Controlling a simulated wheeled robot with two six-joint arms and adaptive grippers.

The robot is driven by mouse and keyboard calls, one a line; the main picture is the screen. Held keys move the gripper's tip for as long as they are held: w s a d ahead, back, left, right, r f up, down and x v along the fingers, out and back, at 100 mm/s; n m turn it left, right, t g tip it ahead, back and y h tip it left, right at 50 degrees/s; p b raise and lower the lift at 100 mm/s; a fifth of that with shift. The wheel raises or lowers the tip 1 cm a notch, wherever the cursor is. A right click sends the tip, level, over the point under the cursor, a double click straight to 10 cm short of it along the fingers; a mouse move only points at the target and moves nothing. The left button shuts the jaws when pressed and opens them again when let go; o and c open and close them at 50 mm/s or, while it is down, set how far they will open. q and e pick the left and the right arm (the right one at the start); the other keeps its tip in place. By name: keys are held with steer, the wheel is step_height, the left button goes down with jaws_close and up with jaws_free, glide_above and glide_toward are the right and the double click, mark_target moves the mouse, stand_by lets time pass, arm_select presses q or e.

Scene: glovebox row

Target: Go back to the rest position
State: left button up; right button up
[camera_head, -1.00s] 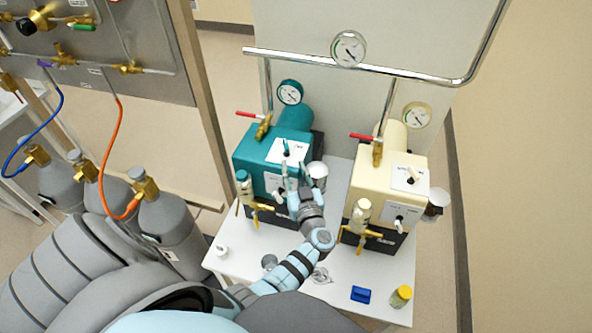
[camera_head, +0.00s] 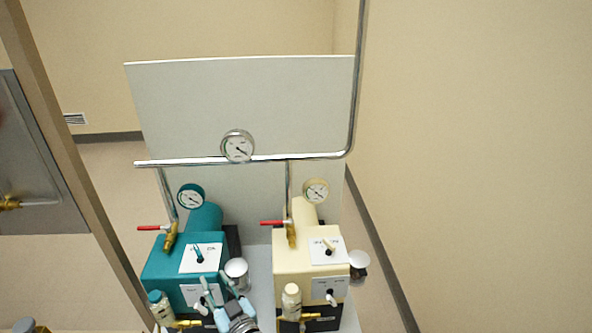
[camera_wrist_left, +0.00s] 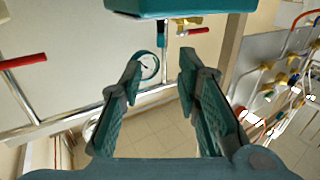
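My left gripper (camera_head: 218,288) shows at the bottom of the head view, in front of the teal pump box (camera_head: 160,263). In the left wrist view the left gripper (camera_wrist_left: 160,64) has its two fingers well apart, with nothing held between them. The teal box also shows at the top of the wrist view (camera_wrist_left: 180,8), with a round gauge (camera_wrist_left: 148,67) behind the fingers. I cannot tell the exact gap between the fingers and the teal box. My right gripper is in neither view.
A cream pump box (camera_head: 290,262) stands right of the teal one, with a cream-capped bottle (camera_head: 291,298) in front. A metal cup (camera_head: 237,270) sits between the boxes. A chrome rail with a gauge (camera_head: 237,146) runs behind. Wall and floor at right are clear.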

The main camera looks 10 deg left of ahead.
arm_select(q)
steer(key=w+d+r+m+t+h, duration=0.3)
steer(key=d+r+m+t+h, duration=0.1)
steer(key=d+m+t+h, duration=0.4)
steer(key=s+d+f+m+g+h, duration=0.55)
steer(key=s+d+g+h, duration=0.3)
steer(key=s, duration=0.25)
steer(key=s+a+f+n+g+y, duration=0.15)
steer(key=s+a+g, duration=0.3)
steer(key=s, duration=0.45)
steer(key=s+a+f+n+g+y, duration=0.1)
steer(key=s+a+f+g+y, duration=0.15)
steer(key=s+a, duration=0.45)
step_height(320, 180, down, 19)
steer(key=s+g+b, duration=0.1)
steer(key=s+g, duration=0.1)
steer(key=s, duration=0.1)
steer(key=s+f, duration=1.4)
steer(key=shift+s+f+n+g+b, duration=0.2)
steer(key=shift+f+n+g+b, duration=0.1)
steer(key=shift+g+b, duration=0.15)
